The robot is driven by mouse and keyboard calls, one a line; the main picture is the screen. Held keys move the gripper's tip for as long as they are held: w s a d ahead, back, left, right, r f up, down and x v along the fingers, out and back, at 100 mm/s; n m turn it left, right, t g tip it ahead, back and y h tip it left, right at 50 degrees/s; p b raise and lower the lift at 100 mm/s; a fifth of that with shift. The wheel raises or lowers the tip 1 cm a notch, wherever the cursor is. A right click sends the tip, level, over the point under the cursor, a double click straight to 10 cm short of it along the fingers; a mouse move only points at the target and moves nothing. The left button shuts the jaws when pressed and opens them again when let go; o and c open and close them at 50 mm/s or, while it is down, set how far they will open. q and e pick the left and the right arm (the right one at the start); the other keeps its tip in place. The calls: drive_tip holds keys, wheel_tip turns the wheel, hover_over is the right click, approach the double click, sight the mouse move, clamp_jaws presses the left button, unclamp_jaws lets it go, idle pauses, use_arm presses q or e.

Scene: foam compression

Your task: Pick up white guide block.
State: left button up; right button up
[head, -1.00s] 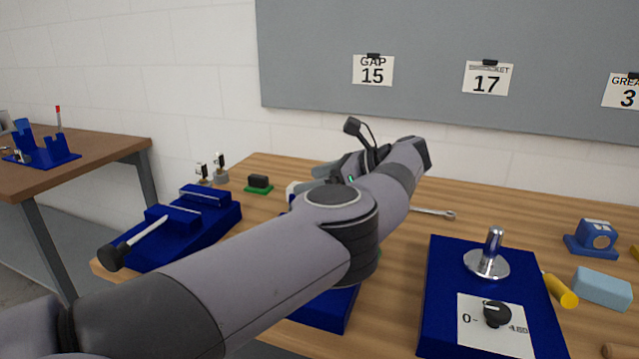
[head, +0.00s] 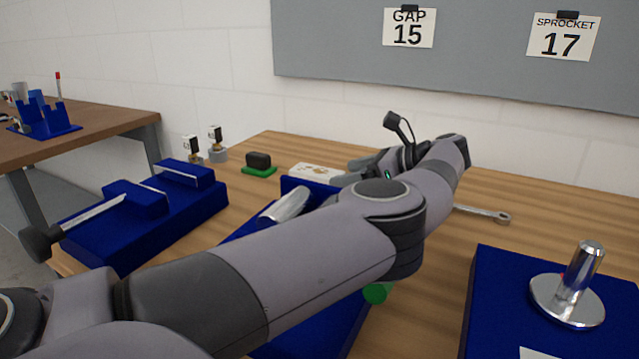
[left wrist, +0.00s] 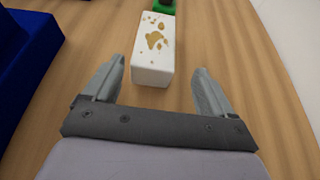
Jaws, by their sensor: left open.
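The white guide block (head: 316,172) lies on the wooden table near its back edge, with brown spots on its top. It also shows in the left wrist view (left wrist: 153,45), top centre. My left gripper (head: 346,172) is open and empty, just right of the block in the head view. In the left wrist view the near end of the block shows between the two spread fingers (left wrist: 160,66), with a gap on each side. I cannot tell the exact height of the fingers. My right gripper is not in view.
A black piece on a green base (head: 259,164) sits left of the block. A blue vise-like fixture (head: 150,212) stands at the left. A blue base with a metal post (head: 568,290) is at the right. A wrench (head: 482,213) lies behind my arm.

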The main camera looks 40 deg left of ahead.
sight(324, 178)
use_arm(q)
drive_tip(key=shift+s+a+f+p, duration=0.2)
drive_tip(key=shift+s+a, duration=0.1)
drive_tip(key=shift+a, duration=0.15)
drive_tip(key=shift+s+a+f+p, duration=0.15)
drive_tip(key=shift+s+a, duration=0.1)
drive_tip(key=shift+a, duration=0.2)
drive_tip(key=shift+s+p+x, duration=0.2)
drive_tip(key=shift+p+x, duration=0.2)
drive_tip(key=shift+x, duration=1.7)
drive_tip(key=shift+r, duration=0.15)
drive_tip(key=c, duration=1.2)
